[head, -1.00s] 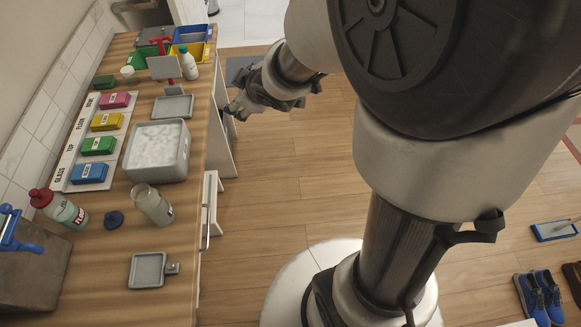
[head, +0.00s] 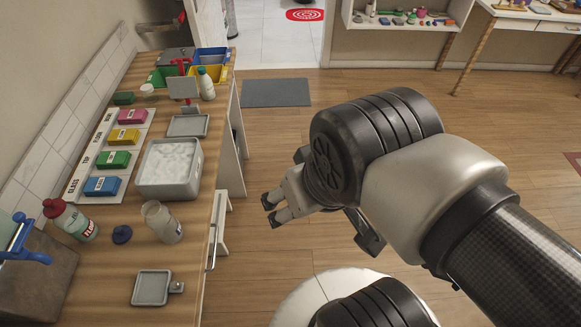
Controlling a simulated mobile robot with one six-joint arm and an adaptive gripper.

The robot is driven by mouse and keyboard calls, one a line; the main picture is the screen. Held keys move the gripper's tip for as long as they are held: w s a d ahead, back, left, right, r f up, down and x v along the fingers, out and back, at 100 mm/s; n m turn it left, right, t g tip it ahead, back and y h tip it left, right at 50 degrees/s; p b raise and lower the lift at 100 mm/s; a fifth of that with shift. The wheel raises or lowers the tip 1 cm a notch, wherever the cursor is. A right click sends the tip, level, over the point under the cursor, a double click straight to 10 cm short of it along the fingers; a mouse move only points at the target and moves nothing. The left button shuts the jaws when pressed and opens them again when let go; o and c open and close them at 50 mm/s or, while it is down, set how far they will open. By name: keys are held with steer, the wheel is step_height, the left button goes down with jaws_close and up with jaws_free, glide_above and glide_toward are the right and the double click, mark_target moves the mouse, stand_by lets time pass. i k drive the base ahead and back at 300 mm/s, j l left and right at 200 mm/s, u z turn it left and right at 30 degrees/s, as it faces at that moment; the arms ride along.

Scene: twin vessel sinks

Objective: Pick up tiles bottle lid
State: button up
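A dark blue round lid (head: 122,234) lies on the wooden counter (head: 100,290), apart from any bottle. To its right stands an open, greyish see-through bottle (head: 163,222); I cannot read its label. To its left is a bottle with a red cap (head: 72,219) and a label that seems to read "FLOOR". A white bottle with a green cap (head: 206,84) stands at the far end. I cannot tell from lettering which is the tiles bottle. My gripper (head: 272,209) is over the floor, right of the counter, empty, its two fingers apart, not touching anything.
A grey basin of foamy water (head: 170,168) stands mid-counter, beside a board with coloured blocks (head: 102,186). A small grey tray (head: 151,288) lies near the front edge. A blue-handled tool (head: 22,245) rests on a grey block at left.

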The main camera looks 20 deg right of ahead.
mark_target(122, 234)
steer(key=j+u, duration=0.1)
steer(key=u, duration=1.15)
